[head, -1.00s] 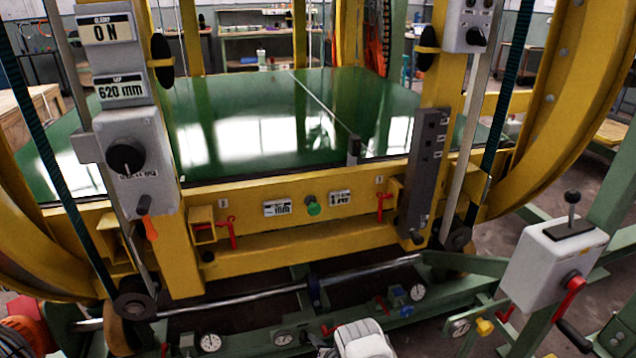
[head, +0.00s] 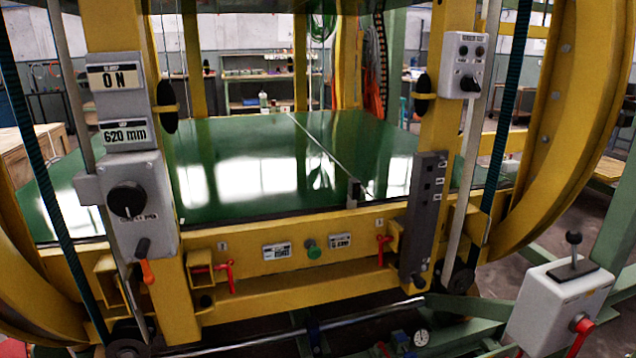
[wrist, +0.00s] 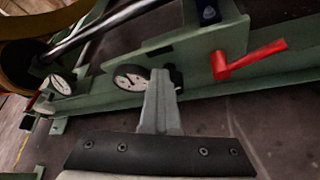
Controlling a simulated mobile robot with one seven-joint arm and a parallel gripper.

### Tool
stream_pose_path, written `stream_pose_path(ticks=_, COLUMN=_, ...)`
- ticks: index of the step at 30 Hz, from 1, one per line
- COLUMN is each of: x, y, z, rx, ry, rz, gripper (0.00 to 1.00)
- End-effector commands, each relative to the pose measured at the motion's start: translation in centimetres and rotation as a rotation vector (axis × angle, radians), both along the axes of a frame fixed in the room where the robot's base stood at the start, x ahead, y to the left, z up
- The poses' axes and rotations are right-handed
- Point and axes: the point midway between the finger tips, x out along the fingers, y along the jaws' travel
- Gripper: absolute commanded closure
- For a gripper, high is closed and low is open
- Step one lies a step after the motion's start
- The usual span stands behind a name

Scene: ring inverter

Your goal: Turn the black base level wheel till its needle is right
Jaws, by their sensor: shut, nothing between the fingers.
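My gripper (wrist: 161,98) is shut and empty in the wrist view, its fingertips just right of a round white gauge (wrist: 130,78) with a black rim on the green base beam. The gauge has a thin dark needle, but its reading is too small to tell. A small dark part (wrist: 177,84) shows beside the fingertips, partly hidden by them. I cannot tell whether this is the black wheel, or whether the fingers touch it. A second white gauge (wrist: 62,86) sits further left. In the head view, one gauge (head: 421,337) shows at the bottom edge; my gripper is outside that view.
A red lever (wrist: 250,58) sticks out right of my fingers, with a blue part (wrist: 208,12) above. A metal rod (wrist: 105,27) runs along the base. In the head view, the yellow frame (head: 300,260), green table (head: 240,165) and white lever box (head: 560,300) stand around.

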Motion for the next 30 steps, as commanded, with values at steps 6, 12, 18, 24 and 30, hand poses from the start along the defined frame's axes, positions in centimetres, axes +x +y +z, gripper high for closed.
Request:
stream_pose_path(ticks=6, x=-0.3, y=0.1, z=-0.2, rx=-0.004, ry=0.01, rz=0.004, gripper=1.0)
stream_pose_path(ticks=12, x=-0.3, y=-0.1, z=0.5, rx=-0.004, ry=0.007, rz=0.002, gripper=1.0)
stream_pose_path(ticks=18, x=-1.9, y=-0.6, z=0.8, rx=-0.003, ry=0.007, rz=0.0, gripper=1.0)
stream_pose_path(ticks=24, x=-4.2, y=-1.3, z=0.9, rx=-0.003, ry=0.006, rz=0.001, gripper=1.0)
stream_pose_path(ticks=30, x=-5.7, y=-1.8, z=0.7, rx=-0.003, ry=0.004, rz=-0.001, gripper=1.0)
